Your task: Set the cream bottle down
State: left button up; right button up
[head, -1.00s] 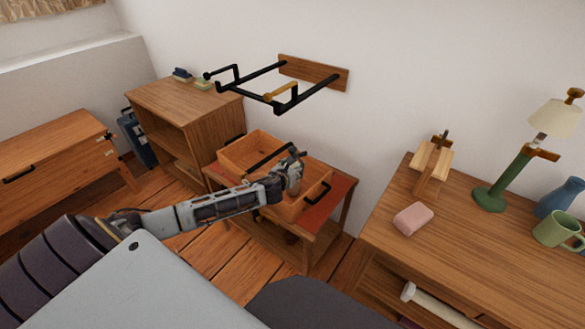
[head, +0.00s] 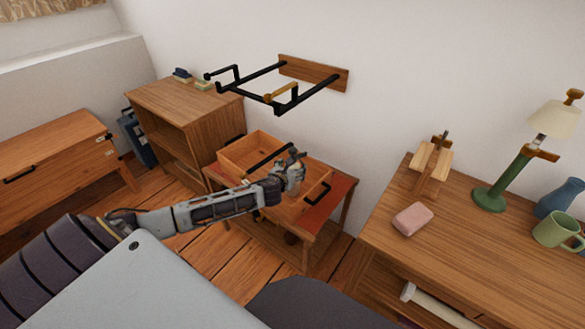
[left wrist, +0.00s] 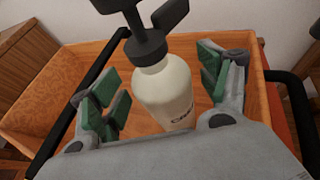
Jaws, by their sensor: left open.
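The cream bottle (left wrist: 163,92) is off-white with a dark pump top and partly legible dark lettering. In the left wrist view it stands between the spread green-padded fingers of my left gripper (left wrist: 163,88), with gaps on both sides. My left gripper also shows in the head view (head: 293,177), over the right part of an open wooden box (head: 235,158) with black handles. The bottle is mostly hidden by the gripper there. The bottle's base is hidden, so I cannot tell exactly what it touches. My right gripper is not in view.
The box stands on a small wooden table with a red top (head: 322,213). A black wall rack (head: 285,85) hangs above. A wooden desk (head: 480,250) at right holds a pink block (head: 413,219), a green lamp (head: 490,197) and a mug (head: 556,230).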

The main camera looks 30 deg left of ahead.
pick_arm(q)
jog(key=shift+s+r, duration=0.2)
jog(key=shift+s, duration=0.25)
jog(key=p+v, duration=0.2)
jog(key=v, duration=0.8)
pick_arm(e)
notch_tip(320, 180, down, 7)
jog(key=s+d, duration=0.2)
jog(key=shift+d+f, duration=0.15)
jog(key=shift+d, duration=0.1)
pick_arm(q)
jog(key=shift+d+f, duration=0.1)
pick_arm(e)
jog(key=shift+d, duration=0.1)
